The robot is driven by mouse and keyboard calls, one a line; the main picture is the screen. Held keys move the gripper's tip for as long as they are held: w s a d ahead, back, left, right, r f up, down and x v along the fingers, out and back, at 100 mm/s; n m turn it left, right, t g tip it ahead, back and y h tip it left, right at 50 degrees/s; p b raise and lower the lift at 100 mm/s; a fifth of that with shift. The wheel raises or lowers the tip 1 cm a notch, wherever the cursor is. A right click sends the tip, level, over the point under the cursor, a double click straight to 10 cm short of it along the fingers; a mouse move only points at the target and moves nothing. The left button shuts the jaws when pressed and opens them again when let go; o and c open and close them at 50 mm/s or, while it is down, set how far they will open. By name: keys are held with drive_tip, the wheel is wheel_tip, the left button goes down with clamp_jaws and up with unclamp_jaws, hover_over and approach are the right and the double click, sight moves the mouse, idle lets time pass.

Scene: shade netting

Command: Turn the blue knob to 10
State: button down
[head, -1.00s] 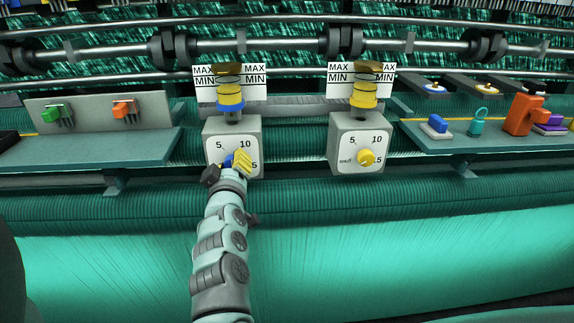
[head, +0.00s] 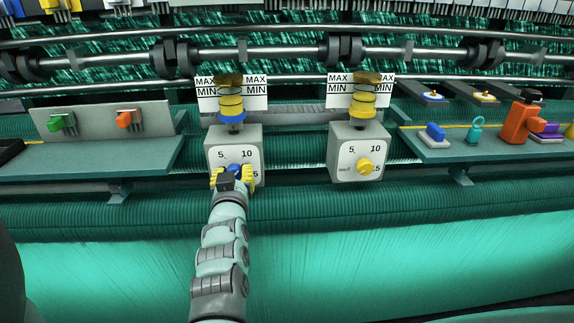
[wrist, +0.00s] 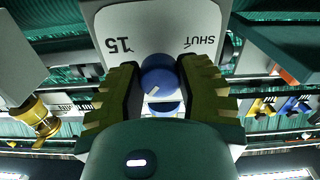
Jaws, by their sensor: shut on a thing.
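The blue knob (head: 234,170) sits on the left grey dial box (head: 234,135), whose face shows 5, 10 and 15. My gripper (head: 232,178) is at the knob, with a yellow finger on each side, covering the lower dial. In the wrist view, the knob (wrist: 158,78) lies between the two fingers of my gripper (wrist: 160,88), which are shut on it. The dial face appears upside down there, with 15 and SHUT readable.
A similar dial box (head: 358,150) with a yellow knob (head: 365,167) stands to the right. A shelf (head: 90,157) with green and orange switches is at left. Another shelf (head: 470,147) at right holds small coloured items. A blue-banded oiler (head: 232,108) rises above the left box.

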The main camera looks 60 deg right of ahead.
drive_tip(key=shift+r, duration=0.15)
drive_tip(key=c, duration=0.5)
unclamp_jaws()
drive_tip(key=shift+c, duration=0.2)
drive_tip(key=v, duration=1.2)
